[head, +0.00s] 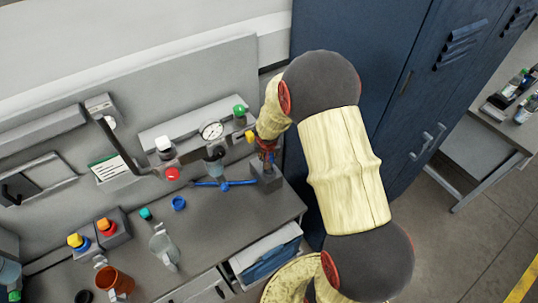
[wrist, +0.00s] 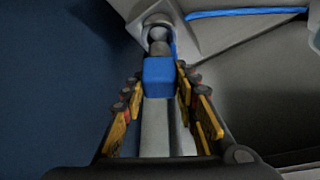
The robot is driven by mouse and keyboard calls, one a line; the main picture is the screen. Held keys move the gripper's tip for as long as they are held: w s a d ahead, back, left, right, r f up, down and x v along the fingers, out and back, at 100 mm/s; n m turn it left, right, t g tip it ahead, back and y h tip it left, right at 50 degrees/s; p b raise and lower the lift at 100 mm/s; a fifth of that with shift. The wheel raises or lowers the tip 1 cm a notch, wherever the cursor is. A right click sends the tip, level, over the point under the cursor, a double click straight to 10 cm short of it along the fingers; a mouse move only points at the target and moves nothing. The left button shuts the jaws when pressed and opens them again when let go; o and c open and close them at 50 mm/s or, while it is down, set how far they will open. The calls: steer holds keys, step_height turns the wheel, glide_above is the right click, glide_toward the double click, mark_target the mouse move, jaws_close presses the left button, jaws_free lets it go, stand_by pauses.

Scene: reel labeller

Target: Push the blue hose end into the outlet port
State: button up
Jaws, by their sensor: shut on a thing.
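My gripper (head: 266,150) reaches down over a small grey block at the right end of the bench. In the wrist view, my gripper (wrist: 159,82) is shut on the blue hose end (wrist: 158,78), a blue collar between the yellow-padded fingers. A rounded grey tip points from the collar toward a pale round opening (wrist: 158,22), which looks like the outlet port. The tip overlaps the opening in this view; I cannot tell how deep it sits. In the head view the gripper hides most of this. A blue hose (wrist: 247,13) runs off at upper right.
The grey block (head: 266,180) stands near the bench's right edge, close to dark blue lockers (head: 335,25). A pressure gauge (head: 211,130) and a green knob (head: 239,111) stand just left of my gripper. A blue ring (head: 178,203) and a clear jug (head: 164,249) are on the bench.

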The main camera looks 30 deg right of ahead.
steer(key=shift+f+b, duration=2.7)
steer(key=shift+b, duration=0.2)
steer(key=shift+s+f+b, duration=0.1)
steer(key=shift+f+b, duration=0.35)
steer(key=shift+b, duration=1)
stand_by(1.6)
steer(key=o, duration=1.2)
steer(key=shift+o, duration=0.4)
steer(key=shift+r, duration=0.1)
steer(key=shift+r, duration=0.2)
steer(key=v, duration=1.1)
steer(key=shift+r, duration=0.25)
steer(key=shift+a, duration=0.1)
